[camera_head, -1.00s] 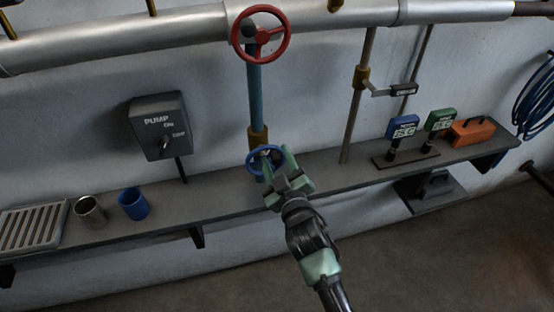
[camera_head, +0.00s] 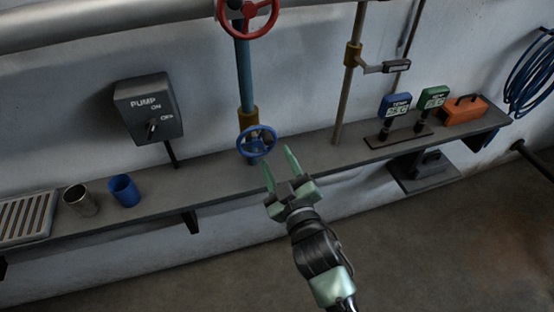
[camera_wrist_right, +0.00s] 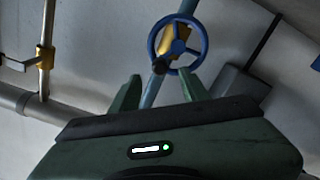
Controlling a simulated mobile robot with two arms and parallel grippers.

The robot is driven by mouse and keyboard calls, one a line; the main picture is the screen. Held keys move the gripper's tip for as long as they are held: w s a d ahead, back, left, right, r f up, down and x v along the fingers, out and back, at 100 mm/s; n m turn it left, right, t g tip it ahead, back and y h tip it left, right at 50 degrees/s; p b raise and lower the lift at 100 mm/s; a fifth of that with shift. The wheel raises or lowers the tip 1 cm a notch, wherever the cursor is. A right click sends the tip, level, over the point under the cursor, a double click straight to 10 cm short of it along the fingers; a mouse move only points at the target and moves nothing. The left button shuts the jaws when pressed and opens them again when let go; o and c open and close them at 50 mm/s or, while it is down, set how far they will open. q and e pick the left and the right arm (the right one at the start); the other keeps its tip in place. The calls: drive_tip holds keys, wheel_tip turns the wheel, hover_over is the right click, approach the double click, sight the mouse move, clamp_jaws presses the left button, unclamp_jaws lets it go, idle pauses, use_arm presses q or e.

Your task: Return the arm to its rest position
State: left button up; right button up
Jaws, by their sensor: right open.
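My right gripper (camera_head: 280,170) is open and empty in the head view, its two green fingers apart and pointing up toward the wall. It is just right of and below the blue handwheel (camera_head: 257,141), with a visible gap to it. In the right wrist view the blue handwheel (camera_wrist_right: 177,43) appears beyond the open fingers (camera_wrist_right: 157,92), with nothing between them. My right arm comes up from the lower right of the head view. My left gripper is not in view.
A grey shelf (camera_head: 225,182) runs along the wall. It holds a metal cup (camera_head: 80,200), a blue cup (camera_head: 124,190), a slatted tray (camera_head: 25,218), two temperature gauges and an orange box (camera_head: 465,111). A pump switch box (camera_head: 148,108) and red handwheel (camera_head: 248,14) are above. The floor in front is clear.

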drive_tip(key=s+d+f+m+g+h, duration=0.1)
drive_tip(key=s+d+f+g, duration=0.25)
drive_tip(key=f, duration=0.95)
drive_tip(key=s+d+f+m+g+h, duration=0.15)
drive_tip(key=s+f, duration=0.25)
drive_tip(key=f, duration=0.8)
drive_tip(key=s+d+f+m+g+h, duration=0.1)
drive_tip(key=s+d+f+g, duration=0.25)
drive_tip(key=f, duration=0.95)
drive_tip(key=s+d+f+m+g, duration=0.1)
drive_tip(key=s+d+f, duration=0.4)
drive_tip(key=s, duration=0.6)
drive_tip(key=s+d+f+m+g+h, duration=0.1)
drive_tip(key=s+d+f+g, duration=0.3)
drive_tip(key=s+f, duration=0.4)
drive_tip(key=s+d+f+m+g+h, duration=0.1)
drive_tip(key=s+d+f, duration=0.5)
drive_tip(key=s, duration=0.9)
drive_tip(key=shift+f+m+g, duration=0.55)
drive_tip(key=shift+f+g, duration=0.2)
drive_tip(key=shift+g, duration=0.1)
